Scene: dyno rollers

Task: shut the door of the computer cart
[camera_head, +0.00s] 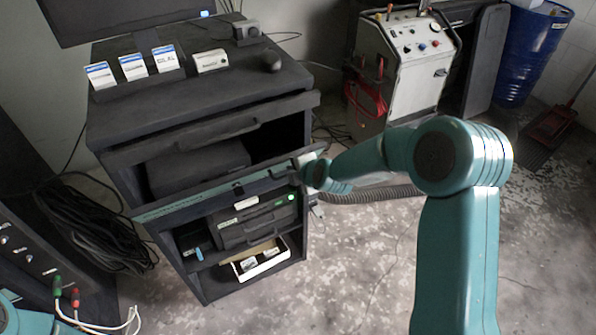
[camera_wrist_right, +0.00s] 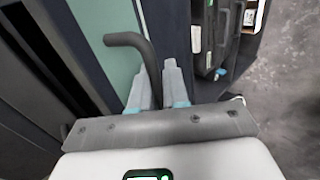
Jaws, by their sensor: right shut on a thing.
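The dark computer cart (camera_head: 125,125) stands left of centre in the head view, its front compartments showing. A panel with a teal face (camera_head: 175,206) crosses its front below the upper compartment; I take it for the door, though how far it stands open is unclear. In the right wrist view, the teal face (camera_wrist_right: 108,22) has a bent black handle (camera_wrist_right: 128,39). My right gripper (camera_head: 305,166) is at the panel's right end. In the wrist view its fingers (camera_wrist_right: 156,80) are on either side of the handle, shut on it. My left gripper is out of view.
A monitor (camera_head: 120,15), small boxes and a mouse are on the cart's top. Lower shelves hold a dark device and a white tray (camera_head: 262,268). A grey machine (camera_head: 405,60) and blue barrel (camera_head: 533,50) stand behind. Open floor lies at front right.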

